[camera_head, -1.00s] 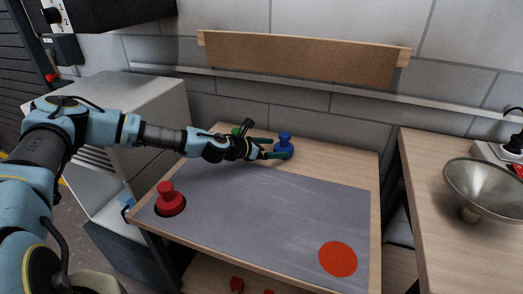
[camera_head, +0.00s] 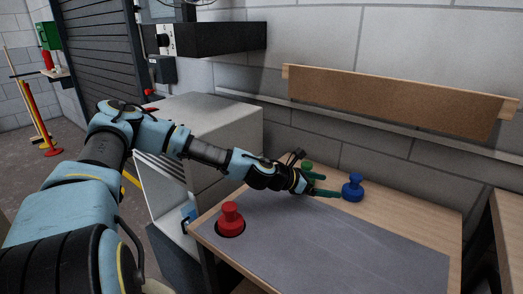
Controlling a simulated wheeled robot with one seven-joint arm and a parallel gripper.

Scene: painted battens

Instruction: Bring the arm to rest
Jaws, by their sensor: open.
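My arm reaches in from the left over the worktable. My gripper (camera_head: 326,185) is open and its dark green fingers point right, with nothing between them that I can see. A blue peg-shaped piece (camera_head: 353,188) stands on the wooden strip at the back of the table, just right of the fingertips and apart from them. A green piece (camera_head: 307,169) stands behind my gripper, partly hidden by it. A red piece (camera_head: 230,219) stands upright on a dark round spot at the left of the grey mat (camera_head: 330,245).
A grey cabinet (camera_head: 222,120) stands left of and behind the table. A brown board (camera_head: 395,98) hangs on the block wall. A second wooden table (camera_head: 507,215) is at the right edge. Yellow and red posts (camera_head: 40,118) stand on the floor far left. The mat's middle is clear.

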